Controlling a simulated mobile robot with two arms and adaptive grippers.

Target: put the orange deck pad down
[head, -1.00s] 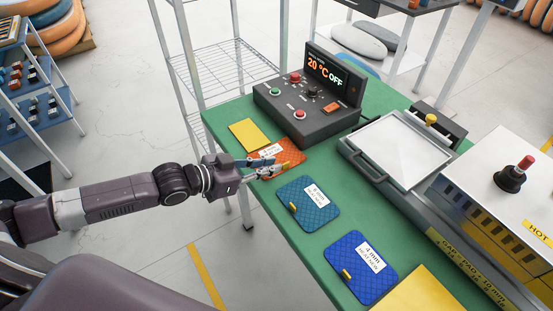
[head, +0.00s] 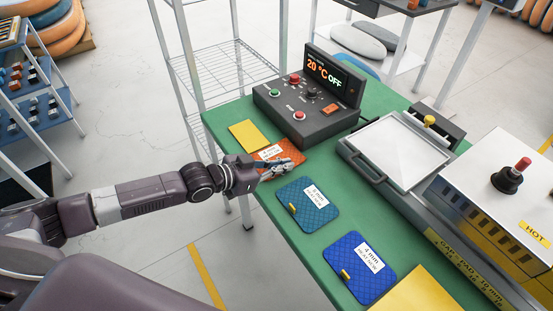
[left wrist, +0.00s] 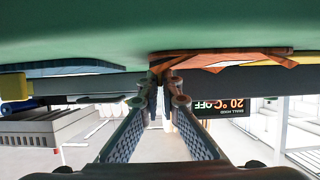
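The orange deck pad (head: 294,155), with a white label, is at the far left part of the green table (head: 330,228), between a yellow sheet and a teal pad. My left gripper (head: 286,167) is over its near side and hides part of it. In the left wrist view, where the table shows at the top, the pad's thin edge (left wrist: 232,57) runs close along the green surface. The gripper's fingertips (left wrist: 163,76) are close together on its near edge. I cannot tell whether the whole pad touches the table. My right gripper is not in view.
A teal pad (head: 308,205) and a blue pad (head: 361,268) lie nearer. A yellow sheet (head: 244,134) lies beyond. A control box (head: 307,100) reading 20 °C OFF stands behind the orange pad. A press with a white plate (head: 402,152) stands to the right.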

